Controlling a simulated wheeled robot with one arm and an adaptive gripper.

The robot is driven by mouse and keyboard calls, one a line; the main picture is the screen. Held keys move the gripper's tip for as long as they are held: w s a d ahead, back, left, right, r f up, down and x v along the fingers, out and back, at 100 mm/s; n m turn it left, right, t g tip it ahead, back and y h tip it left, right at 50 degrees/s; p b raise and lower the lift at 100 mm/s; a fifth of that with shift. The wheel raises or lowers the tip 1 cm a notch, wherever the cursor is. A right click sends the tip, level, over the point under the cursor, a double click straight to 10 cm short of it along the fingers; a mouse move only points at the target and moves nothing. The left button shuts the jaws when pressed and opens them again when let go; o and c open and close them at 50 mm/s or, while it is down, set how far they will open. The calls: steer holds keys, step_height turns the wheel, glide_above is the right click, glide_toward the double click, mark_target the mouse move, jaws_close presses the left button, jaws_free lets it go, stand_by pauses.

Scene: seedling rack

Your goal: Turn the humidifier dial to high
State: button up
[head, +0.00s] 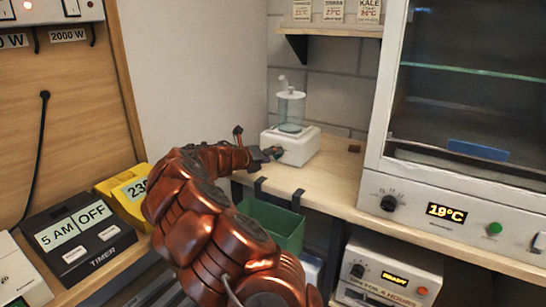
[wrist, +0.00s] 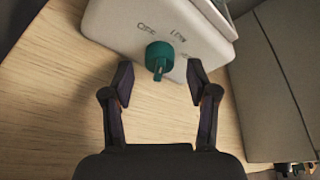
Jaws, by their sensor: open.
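The humidifier (head: 291,143) is a white box with a clear tank and a small spout on top, standing on a wooden shelf against the tiled wall. In the wrist view its white front (wrist: 117,25) carries a teal dial (wrist: 159,55) with a lighter pointer mark. In the head view my gripper (head: 268,154) is at the humidifier's front left.
A green bin (head: 275,224) hangs below the shelf edge (head: 330,203). A white cabinet (head: 405,198) with a 19°C display stands at right. A timer box (head: 78,236) and a yellow box (head: 118,200) sit at left.

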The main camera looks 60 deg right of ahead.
steer(key=shift+s+d+f, duration=0.1)
steer(key=shift+d+f, duration=0.05)
steer(key=shift+d, duration=0.4)
jaws_close()
